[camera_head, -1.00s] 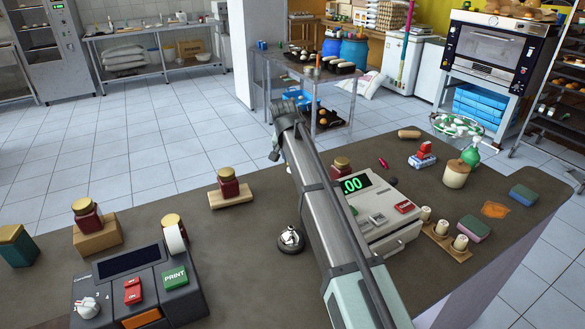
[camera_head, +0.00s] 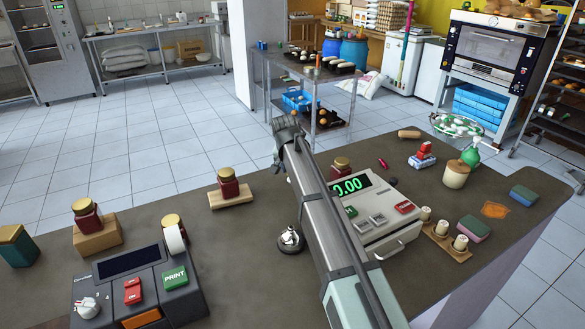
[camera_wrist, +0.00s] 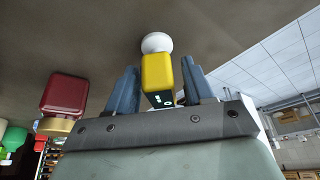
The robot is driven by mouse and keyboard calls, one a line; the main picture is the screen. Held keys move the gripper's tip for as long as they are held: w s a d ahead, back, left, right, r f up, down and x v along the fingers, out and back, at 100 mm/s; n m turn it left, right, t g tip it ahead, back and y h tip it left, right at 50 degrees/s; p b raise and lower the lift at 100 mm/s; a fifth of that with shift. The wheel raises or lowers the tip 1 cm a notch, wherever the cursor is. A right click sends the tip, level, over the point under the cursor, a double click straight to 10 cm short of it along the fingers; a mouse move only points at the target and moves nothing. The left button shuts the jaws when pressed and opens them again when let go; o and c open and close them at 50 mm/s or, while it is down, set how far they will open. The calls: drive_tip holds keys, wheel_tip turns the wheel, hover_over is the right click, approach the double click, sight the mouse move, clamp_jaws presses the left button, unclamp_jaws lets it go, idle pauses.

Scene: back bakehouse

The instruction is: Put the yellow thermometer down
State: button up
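The yellow thermometer (camera_wrist: 157,72) shows in the wrist view, with a round white end (camera_wrist: 157,43) toward the counter and a dark end toward my gripper. My gripper (camera_wrist: 161,82) has one finger on each side of it. Gaps show between the thermometer and the fingers, wider on the right, so the fingers look open around it. I cannot tell for certain whether the white end touches the counter (camera_head: 250,270).
A red jar (camera_wrist: 64,95) is left of the gripper in the wrist view. In the head view, a cash register (camera_head: 385,225) and a bell (camera_head: 289,240) stand beside my arm. A jar on a board (camera_head: 228,187) stands left. Bare counter lies between that board and the bell.

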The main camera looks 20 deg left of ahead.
drive_tip(key=shift+o, duration=0.4)
drive_tip(key=shift+r, duration=0.3)
drive_tip(key=v, duration=1.1)
drive_tip(key=shift+s+r, duration=0.15)
drive_tip(key=shift+r, duration=0.2)
